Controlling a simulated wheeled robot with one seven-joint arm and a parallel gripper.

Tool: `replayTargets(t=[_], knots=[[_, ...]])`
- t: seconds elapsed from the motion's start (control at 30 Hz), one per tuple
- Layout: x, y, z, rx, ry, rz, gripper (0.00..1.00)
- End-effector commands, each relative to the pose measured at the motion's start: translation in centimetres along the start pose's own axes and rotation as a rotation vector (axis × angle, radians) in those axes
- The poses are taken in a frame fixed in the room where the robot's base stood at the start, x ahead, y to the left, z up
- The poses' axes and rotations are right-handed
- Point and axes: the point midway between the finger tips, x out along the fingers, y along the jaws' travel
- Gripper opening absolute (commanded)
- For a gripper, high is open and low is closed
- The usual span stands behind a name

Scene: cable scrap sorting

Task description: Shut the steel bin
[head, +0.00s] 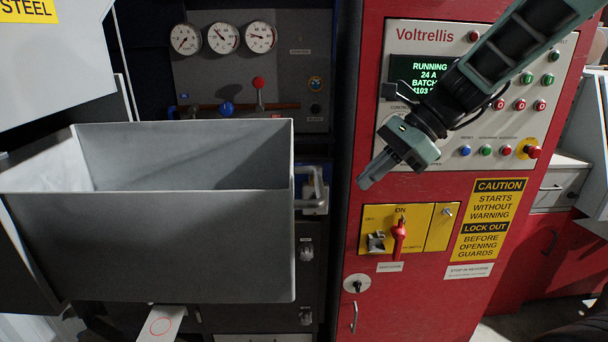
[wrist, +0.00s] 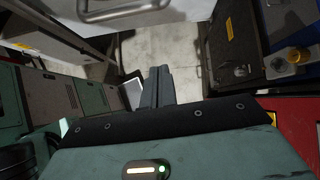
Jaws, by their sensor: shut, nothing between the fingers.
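The steel bin (head: 180,245) is a grey open-topped box at the left of the head view. It stands pulled out below a grey panel with a yellow STEEL label (head: 28,10), and its inside looks empty where I can see it. A metal bar handle (head: 318,187) is on its right end. A similar handle on a pale grey face shows at the top of the wrist view (wrist: 130,14). My gripper (head: 365,183) is shut and empty, to the right of the handle and apart from it. Its closed fingers also show in the wrist view (wrist: 160,72).
A red control cabinet (head: 350,250) stands behind my gripper, with a yellow switch panel (head: 440,228) and red rotary handle (head: 398,238). Gauges (head: 222,38) and a red-knobbed lever (head: 258,84) are behind the bin. Bare floor (wrist: 195,50) shows beyond my fingers in the wrist view.

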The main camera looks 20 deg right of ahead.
Motion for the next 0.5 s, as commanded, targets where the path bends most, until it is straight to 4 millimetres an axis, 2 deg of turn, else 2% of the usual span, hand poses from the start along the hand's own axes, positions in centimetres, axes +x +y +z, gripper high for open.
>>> replayTargets(t=[0.07, 0.17, 0.37, 0.5], knots=[[-1.0, -0.8, -0.1, 0.064, -0.024, -0.027, 0.00], [-0.7, -1.1, -0.1, 0.086, -0.034, -0.033, 0.00], [2.4, -1.1, 0.0, 0.084, -0.031, -0.028, 0.00], [5.3, -1.1, 0.1, 0.082, -0.030, -0.026, 0.00]])
